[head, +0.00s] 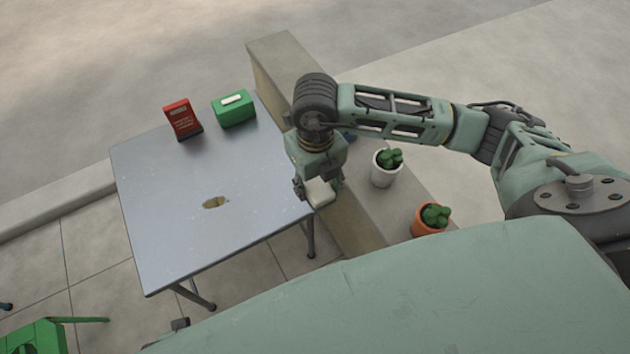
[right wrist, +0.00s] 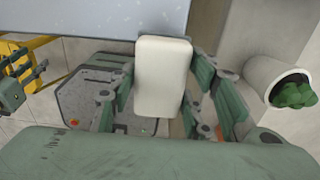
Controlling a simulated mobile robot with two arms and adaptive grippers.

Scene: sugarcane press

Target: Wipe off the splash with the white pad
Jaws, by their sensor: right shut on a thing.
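The splash (head: 215,202) is a small brown-yellow patch on the grey metal table (head: 160,235), left of my right gripper. My right gripper (head: 316,190) is shut on the white pad (head: 321,193) near the table's right edge. The pad also shows in the right wrist view (right wrist: 163,75), pale and block-shaped, between the fingers of the right gripper (right wrist: 163,90). In that view its top end overlaps the table edge (right wrist: 80,18). I cannot tell whether the pad touches the table.
A red box (head: 181,118) and a green box (head: 234,108) stand at the table's back. A low wall (head: 275,55) beside the table carries a white-potted cactus (head: 384,170) and an orange-potted cactus (head: 432,218). A green stool (head: 40,338) is at lower left. The table around the splash is clear.

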